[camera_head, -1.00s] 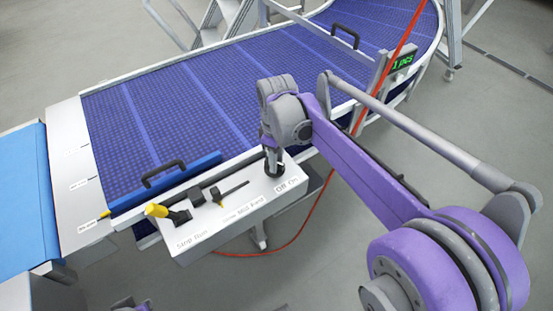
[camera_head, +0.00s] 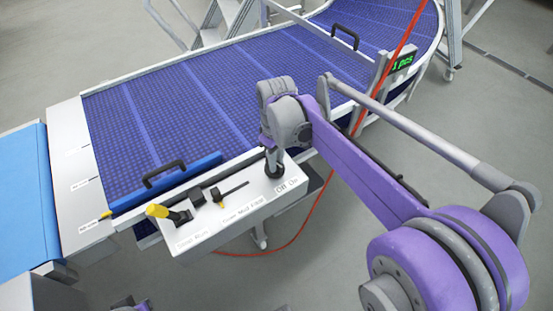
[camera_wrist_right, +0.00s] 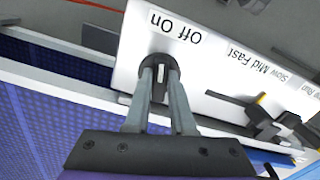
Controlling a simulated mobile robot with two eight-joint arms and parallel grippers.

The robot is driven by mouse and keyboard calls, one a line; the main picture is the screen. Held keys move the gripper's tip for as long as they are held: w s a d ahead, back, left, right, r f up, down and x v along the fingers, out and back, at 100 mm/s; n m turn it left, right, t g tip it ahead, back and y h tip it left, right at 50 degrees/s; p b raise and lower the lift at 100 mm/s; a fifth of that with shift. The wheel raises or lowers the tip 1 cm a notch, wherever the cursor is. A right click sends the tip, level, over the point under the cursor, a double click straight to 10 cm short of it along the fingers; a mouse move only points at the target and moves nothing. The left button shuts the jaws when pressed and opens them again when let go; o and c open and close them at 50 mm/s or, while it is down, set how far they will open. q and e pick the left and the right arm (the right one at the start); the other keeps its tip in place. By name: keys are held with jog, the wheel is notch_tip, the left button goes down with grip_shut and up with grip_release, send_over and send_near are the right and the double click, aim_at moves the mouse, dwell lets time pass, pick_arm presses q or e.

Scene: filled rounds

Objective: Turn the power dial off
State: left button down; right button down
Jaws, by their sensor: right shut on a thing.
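The power dial (camera_wrist_right: 172,61) is a round black knob on the white control box, beside the printed words "Off" and "On". In the wrist view a light mark shows on it between my fingertips; I cannot tell for sure which word it points to. My right gripper (camera_wrist_right: 160,78) is shut on the dial, one finger on each side. In the head view my right gripper (camera_head: 274,163) reaches down onto the dial from above, hiding most of it. My left gripper is not in view.
The control box (camera_head: 232,218) also carries a yellow-handled lever (camera_head: 159,210) and a black slider lever (camera_head: 214,195). A red cable (camera_head: 310,219) hangs near the box. Open floor lies at the front.

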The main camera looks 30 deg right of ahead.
jog(key=m, duration=0.4)
jog(key=shift+a+m, duration=0.1)
jog(key=shift+m, duration=0.2)
jog(key=m, duration=0.4)
jog(key=shift+a+p, duration=0.1)
jog(key=shift+p, duration=0.25)
jog(key=c, duration=0.8)
grip_release()
jog(key=shift+o, duration=0.2)
notch_tip(320, 180, up, 11)
jog(key=shift+p, duration=0.45)
